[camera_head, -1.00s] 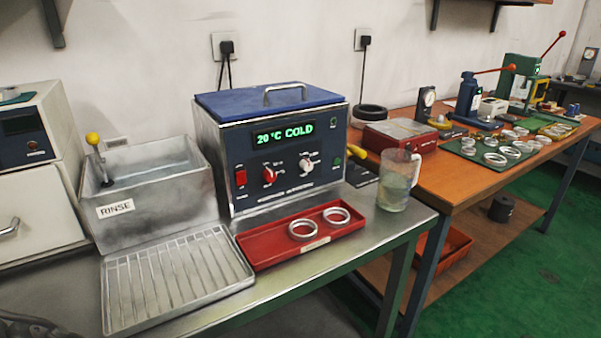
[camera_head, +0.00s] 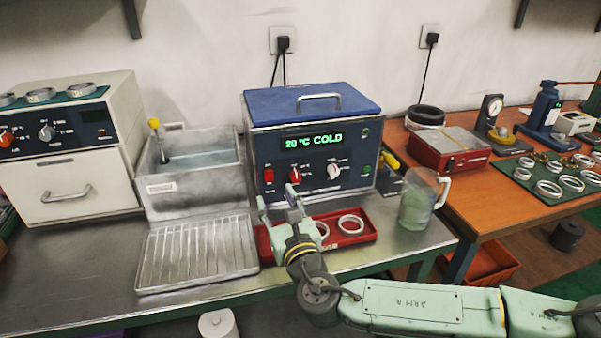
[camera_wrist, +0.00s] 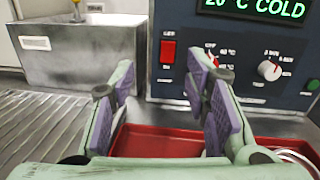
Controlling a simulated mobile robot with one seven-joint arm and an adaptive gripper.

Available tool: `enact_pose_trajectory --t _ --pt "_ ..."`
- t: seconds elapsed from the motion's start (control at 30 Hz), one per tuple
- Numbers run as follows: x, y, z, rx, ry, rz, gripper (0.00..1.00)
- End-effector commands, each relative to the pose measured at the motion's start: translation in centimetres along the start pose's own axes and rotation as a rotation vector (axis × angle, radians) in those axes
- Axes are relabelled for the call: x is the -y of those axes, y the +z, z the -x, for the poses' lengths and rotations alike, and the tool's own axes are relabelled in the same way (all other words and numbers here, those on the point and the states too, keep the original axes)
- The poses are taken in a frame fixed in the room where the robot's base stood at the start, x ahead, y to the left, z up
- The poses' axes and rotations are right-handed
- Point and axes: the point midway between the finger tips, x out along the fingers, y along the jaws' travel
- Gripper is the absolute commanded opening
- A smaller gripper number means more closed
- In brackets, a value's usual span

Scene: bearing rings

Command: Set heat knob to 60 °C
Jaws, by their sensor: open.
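The blue-lidded bath unit (camera_head: 312,105) stands at the back of the steel bench. Its green display (camera_head: 312,142) reads 20 °C COLD. The red heat knob (camera_head: 295,175) is on its front, between a red switch (camera_head: 269,177) and a white knob (camera_head: 334,171). In the wrist view the heat knob (camera_wrist: 210,58) is partly hidden behind my right finger, so its pointer is hard to read. My gripper (camera_head: 276,196) is open and empty, in front of and below the panel, apart from the knob. The gripper also shows in the wrist view (camera_wrist: 160,86).
A red tray (camera_head: 362,238) with two metal rings lies under my gripper. A rinse tank (camera_head: 190,190) and ribbed drain tray (camera_head: 200,265) are to the left. A glass jug (camera_head: 416,208) stands to the right of the tray.

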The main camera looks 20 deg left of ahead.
Motion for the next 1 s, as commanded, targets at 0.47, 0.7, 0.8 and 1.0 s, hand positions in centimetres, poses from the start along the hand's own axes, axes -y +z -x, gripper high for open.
enact_pose_trajectory --t 0.47,0.7,0.8,1.0 --pt "5.9 -2.0 -1.8 -0.056 -0.114 0.142 0.43" --pt "6.4 -2.3 -6.2 -0.055 -0.115 0.14 0.43" --pt "6.6 -2.4 -7.5 -0.056 -0.115 0.141 0.43" --pt "6.8 -2.6 -8.7 -0.055 -0.115 0.138 0.43"
